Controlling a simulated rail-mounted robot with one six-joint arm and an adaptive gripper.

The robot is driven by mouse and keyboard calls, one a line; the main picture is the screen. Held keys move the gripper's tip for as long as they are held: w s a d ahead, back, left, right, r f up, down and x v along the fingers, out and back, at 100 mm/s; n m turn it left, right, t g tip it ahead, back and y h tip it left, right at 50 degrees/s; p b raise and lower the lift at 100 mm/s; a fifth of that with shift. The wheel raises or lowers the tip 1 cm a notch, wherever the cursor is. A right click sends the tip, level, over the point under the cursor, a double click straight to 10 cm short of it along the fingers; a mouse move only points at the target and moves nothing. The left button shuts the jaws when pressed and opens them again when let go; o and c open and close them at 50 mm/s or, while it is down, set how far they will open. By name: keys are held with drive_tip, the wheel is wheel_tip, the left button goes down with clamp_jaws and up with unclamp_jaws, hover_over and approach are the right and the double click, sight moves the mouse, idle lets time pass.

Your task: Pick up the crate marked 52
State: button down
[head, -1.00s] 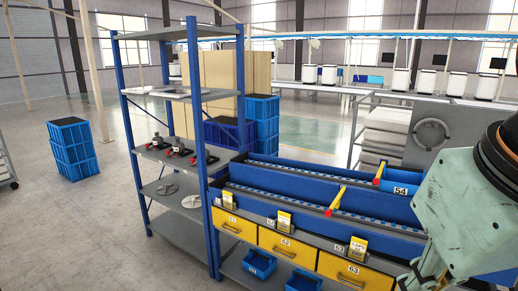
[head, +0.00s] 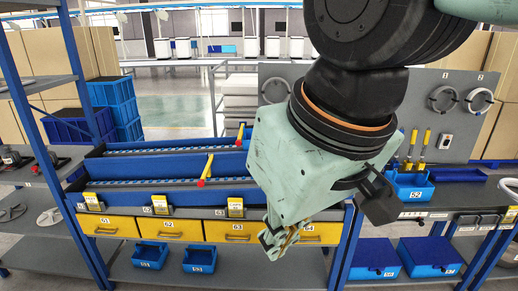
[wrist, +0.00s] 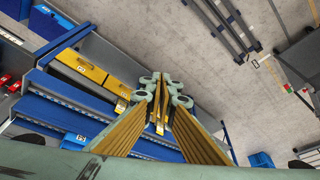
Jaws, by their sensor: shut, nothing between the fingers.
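The small blue crate marked 52 (head: 409,190) stands on the right-hand bench in the head view, below a grey tool panel. Yellow-handled tools (head: 424,145) show upright just above it; I cannot tell whether they stand in it or hang behind it. My gripper (head: 281,240) is left of the crate and apart from it, in front of the yellow drawers. In the wrist view, my gripper (wrist: 161,100) has its fingers together and empty. I cannot make out crate 52 in the wrist view.
Yellow drawers (head: 168,229) line the front of the blue rack. Small blue bins (head: 150,255) sit on the shelf below. Larger blue crates (head: 429,257) stand on the lower shelf at right. A shelving unit's blue post (head: 82,145) rises at left. The wrist view shows open floor (wrist: 190,45).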

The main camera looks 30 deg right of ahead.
drive_tip(key=c, duration=3.4)
unclamp_jaws()
drive_tip(key=shift+c, duration=0.2)
drive_tip(key=o, duration=0.8)
drive_tip(key=shift+w, duration=0.1)
